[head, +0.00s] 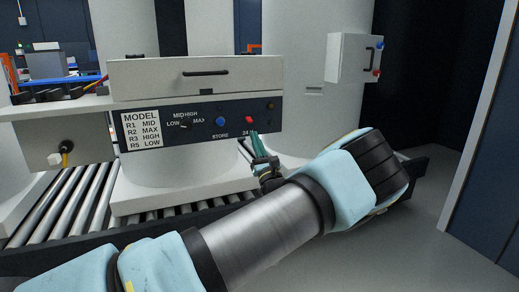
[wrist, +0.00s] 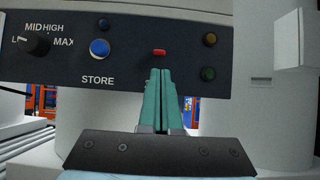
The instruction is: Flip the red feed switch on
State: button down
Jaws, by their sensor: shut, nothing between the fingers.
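The red feed switch (head: 249,119) is a small red lever on the dark control panel, right of the blue button. In the wrist view the red switch (wrist: 160,52) shows just above my fingertips. My gripper (head: 252,137) is shut and empty, its two green fingers together and pointing up at the panel. The fingers show in the wrist view too (wrist: 160,72), with their tips just below the switch. I cannot tell whether they touch it. The panel (head: 205,117) is on the front of a white machine.
A blue button (wrist: 99,49) labelled STORE and a black knob (wrist: 38,43) sit left of the switch. Two dark round lamps (wrist: 209,57) are to its right. A white box (head: 348,58) hangs at right.

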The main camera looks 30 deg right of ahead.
aim_at(249, 120)
jog(key=shift+x, duration=1.6)
jog(key=shift+s+r+g+p, duration=0.2)
jog(key=shift+g+p, duration=0.1)
jog(key=shift+p, duration=0.6)
